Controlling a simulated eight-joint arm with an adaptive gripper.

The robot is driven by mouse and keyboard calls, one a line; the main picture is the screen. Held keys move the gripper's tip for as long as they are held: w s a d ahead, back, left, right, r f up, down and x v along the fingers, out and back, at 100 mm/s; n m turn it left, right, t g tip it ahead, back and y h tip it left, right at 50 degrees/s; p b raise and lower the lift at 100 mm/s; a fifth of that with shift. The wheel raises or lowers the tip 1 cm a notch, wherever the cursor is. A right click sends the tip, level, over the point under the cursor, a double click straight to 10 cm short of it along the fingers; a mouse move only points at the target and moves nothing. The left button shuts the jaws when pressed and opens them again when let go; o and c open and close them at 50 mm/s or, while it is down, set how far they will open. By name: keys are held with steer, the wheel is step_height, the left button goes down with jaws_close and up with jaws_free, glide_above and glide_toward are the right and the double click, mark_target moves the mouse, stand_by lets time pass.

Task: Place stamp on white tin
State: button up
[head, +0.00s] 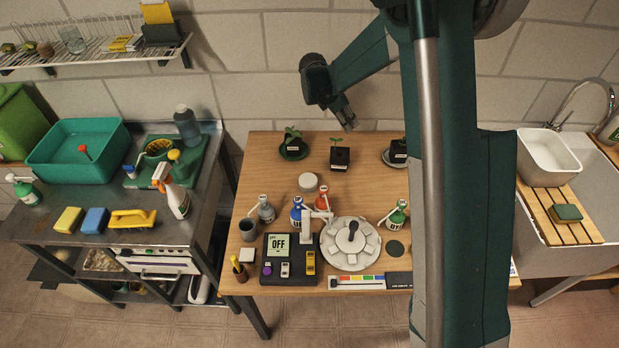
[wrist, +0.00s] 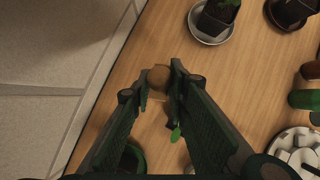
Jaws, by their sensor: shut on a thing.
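My gripper (head: 348,122) is raised above the back of the wooden table, near the middle potted seedling. In the wrist view its fingers (wrist: 160,84) are closed on a small brown rounded thing, which looks like the stamp (wrist: 158,75). The stamp cannot be made out clearly in the head view. The white tin (head: 308,182) is a short round thing on the table, in front of the seedlings and left of and below my gripper in the head view. My gripper is well apart from it. The tin's top looks bare.
Potted seedlings stand along the back: left (head: 293,148), middle (head: 340,158), right (head: 398,153). Spray bottles, including a blue one (head: 296,212), and a white carousel (head: 350,246) stand in front of the tin. A scale (head: 289,262) lies at the front.

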steer(key=s+a+r+n, duration=0.1)
steer(key=s+a+r, duration=0.2)
steer(key=s+a, duration=1.2)
steer(key=s, duration=0.3)
steer(key=shift+s+a+t, duration=0.3)
steer(key=shift+s, duration=0.05)
steer(key=shift+f, duration=0.1)
glide_toward(312, 177)
steer(key=shift+w+d, duration=0.3)
steer(key=shift+d, duration=0.25)
steer(key=shift+w+d, duration=0.3)
steer(key=shift+d, duration=0.3)
steer(key=shift+f, duration=0.15)
steer(key=shift+f+b, duration=0.35)
steer(key=shift+f, duration=1.4)
steer(key=shift+f, duration=0.15)
